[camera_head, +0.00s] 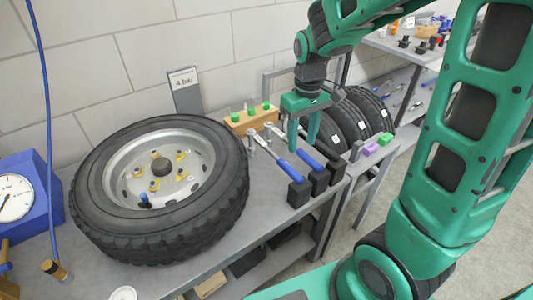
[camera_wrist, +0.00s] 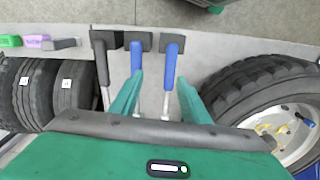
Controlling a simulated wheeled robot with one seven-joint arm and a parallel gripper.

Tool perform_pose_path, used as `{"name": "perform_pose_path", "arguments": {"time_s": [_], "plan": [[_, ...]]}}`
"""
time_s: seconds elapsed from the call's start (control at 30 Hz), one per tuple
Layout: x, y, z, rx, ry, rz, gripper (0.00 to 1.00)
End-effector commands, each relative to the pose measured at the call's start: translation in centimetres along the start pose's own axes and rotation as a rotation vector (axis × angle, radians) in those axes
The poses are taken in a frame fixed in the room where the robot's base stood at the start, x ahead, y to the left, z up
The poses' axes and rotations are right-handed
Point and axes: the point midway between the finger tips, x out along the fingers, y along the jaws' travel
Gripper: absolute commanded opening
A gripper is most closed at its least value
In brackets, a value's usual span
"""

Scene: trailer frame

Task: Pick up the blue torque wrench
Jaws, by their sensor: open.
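Two blue-handled wrenches lie side by side on the grey bench, each ending in a black block. The one nearer the tire has its blue handle (camera_head: 286,168) at the front; in the wrist view its handle (camera_wrist: 171,62) is right of centre. The other blue handle (camera_head: 308,159) is just right of it, and left of it in the wrist view (camera_wrist: 137,56). I cannot tell which is the torque wrench. My gripper (camera_head: 302,147) is open and empty, pointing down over them. In the wrist view its fingertips (camera_wrist: 160,76) appear either side of the first wrench; the left finger partly hides the second.
A black-handled tool (camera_wrist: 101,66) lies beside the blue pair. A wooden block with green-topped pieces (camera_head: 250,118) is behind, with a 4 bar sign (camera_head: 184,82). More tires (camera_head: 352,118) stand right. The bench edge is near the handles.

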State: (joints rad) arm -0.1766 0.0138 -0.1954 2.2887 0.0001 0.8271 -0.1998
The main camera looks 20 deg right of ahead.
Motion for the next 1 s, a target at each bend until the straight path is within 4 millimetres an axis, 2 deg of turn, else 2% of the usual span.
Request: {"name": "perform_pose_path", "arguments": {"time_s": [0.1, 0.2, 0.5, 0.77, 1.0], "plan": [[0.9, -1.4, -1.7, -0.059, 0.000, -0.001, 0.42], [1.6, -1.8, -2.2, -0.079, -0.001, -0.003, 0.42], [5.6, -1.9, -2.3, -0.080, -0.002, -0.003, 0.42], [7.3, -2.0, -2.3, -0.079, -0.001, -0.003, 0.42], [10.6, -2.7, -2.4, -0.079, -0.003, -0.003, 0.42]]}}
